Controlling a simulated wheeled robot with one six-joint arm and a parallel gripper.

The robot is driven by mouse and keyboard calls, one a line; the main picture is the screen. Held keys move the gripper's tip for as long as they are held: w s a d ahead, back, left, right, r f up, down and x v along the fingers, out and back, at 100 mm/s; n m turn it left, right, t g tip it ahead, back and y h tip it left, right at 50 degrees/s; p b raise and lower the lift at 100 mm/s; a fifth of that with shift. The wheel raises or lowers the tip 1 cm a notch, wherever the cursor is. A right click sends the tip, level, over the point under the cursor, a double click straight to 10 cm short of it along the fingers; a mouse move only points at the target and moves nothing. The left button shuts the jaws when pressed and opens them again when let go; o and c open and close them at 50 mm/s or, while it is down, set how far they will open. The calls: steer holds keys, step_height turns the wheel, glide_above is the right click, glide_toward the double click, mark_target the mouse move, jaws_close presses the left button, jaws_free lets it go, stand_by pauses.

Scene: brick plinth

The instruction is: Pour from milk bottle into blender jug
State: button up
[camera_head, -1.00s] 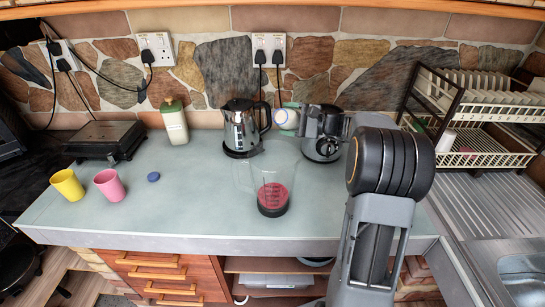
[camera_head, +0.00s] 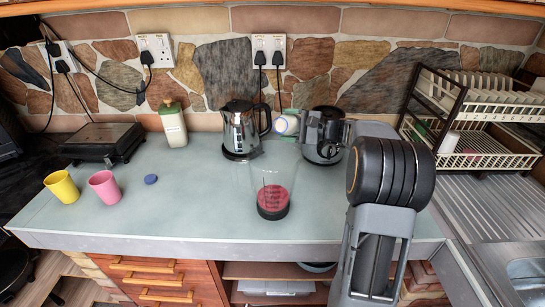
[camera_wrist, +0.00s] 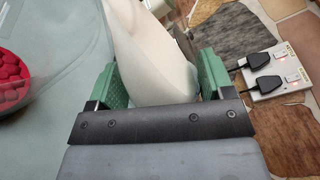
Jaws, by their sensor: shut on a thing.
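The blender jug (camera_head: 272,190) is clear and stands upright near the counter's front edge, with red berries in its bottom. In the wrist view its berries (camera_wrist: 12,82) show at the left edge. My gripper (camera_wrist: 155,80) has its green pads shut on the white milk bottle (camera_wrist: 145,50). In the head view the bottle (camera_head: 287,125) is small, with a blue ring at its mouth, and appears tilted with the mouth to the left. It is held behind the jug, to the right of the kettle. My arm partly hides the gripper there. No pouring milk is visible.
A green-lidded container (camera_head: 173,124), yellow cup (camera_head: 62,186), pink cup (camera_head: 105,187) and blue cap (camera_head: 151,179) are on the left. A dish rack (camera_head: 485,140) stands right.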

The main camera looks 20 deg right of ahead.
steer(key=shift+w+d+n+b, duration=0.1)
steer(key=shift+n+b, duration=0.7)
steer(key=shift+b, duration=0.15)
stand_by(0.4)
steer(key=shift+s+a+r+n+b, duration=0.3)
steer(key=shift+r+n+b, duration=0.1)
steer(key=shift+b, duration=0.35)
steer(key=shift+s+a+r+n+b, duration=0.15)
steer(key=shift+s+r+n+b, duration=0.2)
steer(key=shift+b, duration=0.35)
stand_by(0.7)
steer(key=shift+r+n+b, duration=0.5)
steer(key=shift+n+b, duration=0.05)
steer(key=shift+b, duration=0.1)
stand_by(1.7)
steer(key=shift+p, duration=0.3)
